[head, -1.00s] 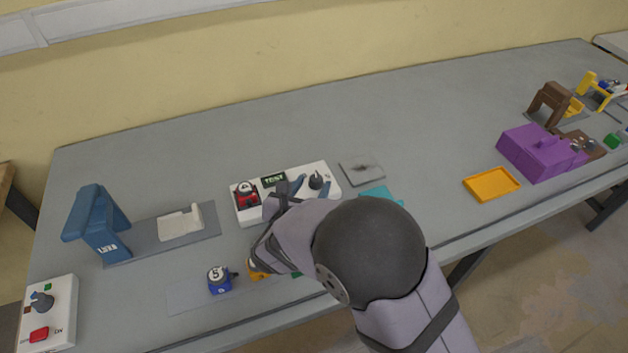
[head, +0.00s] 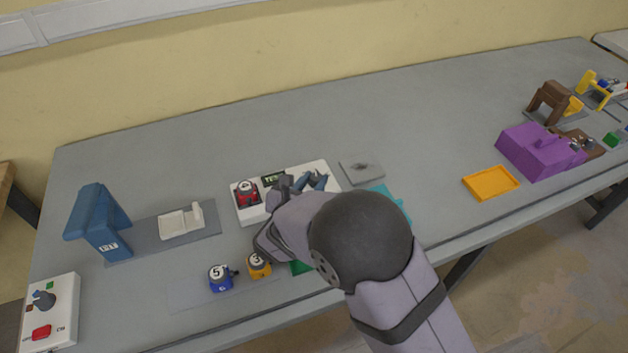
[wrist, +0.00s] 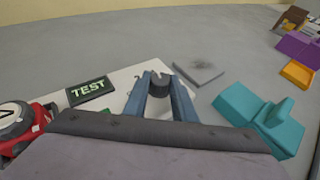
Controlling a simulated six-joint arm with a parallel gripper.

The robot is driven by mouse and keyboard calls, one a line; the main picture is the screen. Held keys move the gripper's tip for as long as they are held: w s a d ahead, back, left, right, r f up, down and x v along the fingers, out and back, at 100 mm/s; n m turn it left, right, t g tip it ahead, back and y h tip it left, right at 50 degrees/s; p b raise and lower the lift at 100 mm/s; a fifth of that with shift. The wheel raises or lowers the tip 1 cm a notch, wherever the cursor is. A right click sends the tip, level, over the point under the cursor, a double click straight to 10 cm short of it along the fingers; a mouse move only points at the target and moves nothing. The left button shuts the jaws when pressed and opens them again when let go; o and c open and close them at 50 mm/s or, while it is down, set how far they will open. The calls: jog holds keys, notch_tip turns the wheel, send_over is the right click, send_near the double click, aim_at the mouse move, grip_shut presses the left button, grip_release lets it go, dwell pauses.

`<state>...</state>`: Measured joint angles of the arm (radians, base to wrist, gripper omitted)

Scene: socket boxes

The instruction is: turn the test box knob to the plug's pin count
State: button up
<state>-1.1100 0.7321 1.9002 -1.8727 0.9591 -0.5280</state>
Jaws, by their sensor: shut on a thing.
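The white test box (head: 278,211) lies mid-table with a dark TEST sign (head: 271,180), which also shows in the wrist view (wrist: 89,92). A red plug (head: 247,194) sits on its left part; its number is too small to read surely. The plug shows partly at the wrist view's left edge (wrist: 18,124). My gripper (head: 318,181) is over the box's right part. In the wrist view its blue fingers (wrist: 160,86) are shut on the dark knob (wrist: 160,79), one on each side. The knob's pointer and scale are mostly hidden.
A blue plug marked 5 (head: 220,278) and a yellow plug marked 3 (head: 258,265) stand in front of the box. A teal block (wrist: 262,118) is to the right, with a grey plate (head: 361,172) behind. A blue stand (head: 97,220) is left.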

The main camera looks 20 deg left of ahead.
jog(key=shift+a+m+h, duration=0.15)
jog(key=shift+m+h, duration=0.45)
jog(key=shift+h, duration=0.1)
jog(key=o, duration=1)
jog(key=shift+o, duration=0.2)
jog(key=shift+s, duration=0.1)
jog(key=shift+b+v, duration=0.55)
jog(key=shift+v, duration=3.1)
